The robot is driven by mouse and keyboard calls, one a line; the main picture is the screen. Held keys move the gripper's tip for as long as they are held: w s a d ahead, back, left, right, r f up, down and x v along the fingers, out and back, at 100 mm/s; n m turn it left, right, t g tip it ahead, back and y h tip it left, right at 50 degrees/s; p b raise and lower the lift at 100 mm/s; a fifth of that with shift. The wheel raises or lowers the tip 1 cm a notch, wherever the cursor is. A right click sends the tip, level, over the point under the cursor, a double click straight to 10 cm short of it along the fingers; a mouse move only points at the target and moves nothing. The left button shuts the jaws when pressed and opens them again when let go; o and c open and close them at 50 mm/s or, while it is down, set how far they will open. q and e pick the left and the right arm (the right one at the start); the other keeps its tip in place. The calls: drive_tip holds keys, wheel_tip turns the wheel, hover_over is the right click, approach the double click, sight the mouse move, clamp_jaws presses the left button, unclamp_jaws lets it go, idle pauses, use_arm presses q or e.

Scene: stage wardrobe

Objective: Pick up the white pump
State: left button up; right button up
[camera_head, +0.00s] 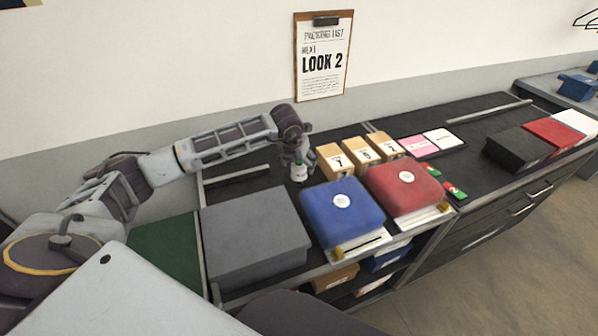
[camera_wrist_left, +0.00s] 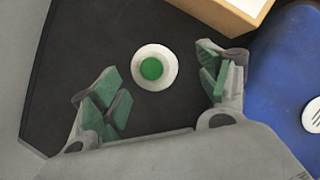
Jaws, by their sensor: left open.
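The white pump (camera_head: 299,174), a small white round container with a green top, stands on the dark counter behind the blue box. In the left wrist view the white pump (camera_wrist_left: 140,79) is seen from above, with its green top facing the camera. My left gripper (camera_head: 297,155) is above it, pointing down. In the wrist view its two green-padded fingers (camera_wrist_left: 157,84) are spread, one on each side of the pump, with gaps on both sides. The pump is apart from the pads. My right gripper is not in view.
Cardboard boxes (camera_head: 335,160) with number labels stand just right of the pump. A blue box (camera_head: 335,212), a red box (camera_head: 398,185) and a large grey box (camera_head: 255,238) stand nearer the front. A packing list (camera_head: 322,62) hangs on the wall.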

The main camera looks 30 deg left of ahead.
sight(298, 175)
use_arm(q)
drive_tip(key=shift+w+f, duration=0.1)
drive_tip(key=shift+f, duration=0.2)
drive_tip(key=x, duration=0.1)
drive_tip(key=p+x, duration=0.1)
drive_tip(key=x, duration=0.1)
drive_tip(key=shift+a+f, duration=0.25)
drive_tip(key=shift+a, duration=0.1)
drive_tip(key=shift+w+f, duration=0.2)
drive_tip(key=shift+f, duration=0.3)
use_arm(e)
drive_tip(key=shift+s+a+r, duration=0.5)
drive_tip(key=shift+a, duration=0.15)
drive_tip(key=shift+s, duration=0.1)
use_arm(q)
drive_tip(key=c, duration=1.3)
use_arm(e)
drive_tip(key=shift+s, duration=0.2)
use_arm(q)
drive_tip(key=shift+r, duration=0.1)
